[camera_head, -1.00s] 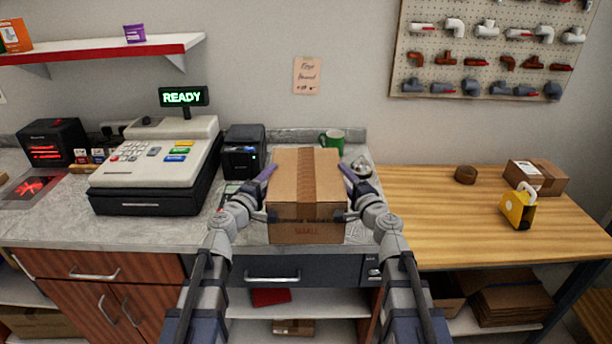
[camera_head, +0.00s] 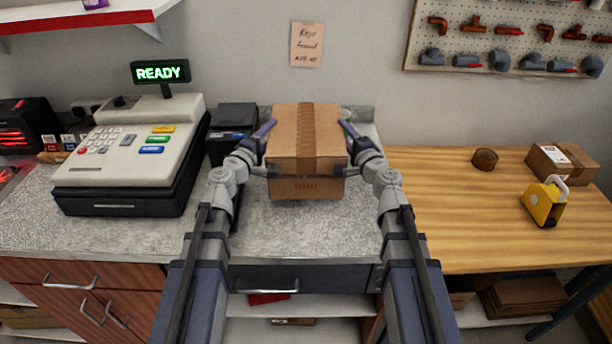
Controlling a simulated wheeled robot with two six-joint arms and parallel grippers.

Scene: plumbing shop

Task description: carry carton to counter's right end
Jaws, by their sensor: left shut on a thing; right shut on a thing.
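The brown taped carton (camera_head: 306,140) is in the middle of the head view, over the right part of the grey stone counter (camera_head: 300,237). My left gripper (camera_head: 262,142) is pressed on its left side and my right gripper (camera_head: 352,140) on its right side, so the carton is held between them. The carton looks level. Whether its underside touches the counter I cannot tell for sure.
A cash register (camera_head: 135,150) and a dark printer (camera_head: 232,130) stand left of the carton. The wooden bench (camera_head: 450,210) adjoins on the right, with a tape roll (camera_head: 484,159), a small carton (camera_head: 562,163) and a yellow tape dispenser (camera_head: 544,201). The counter in front of the carton is clear.

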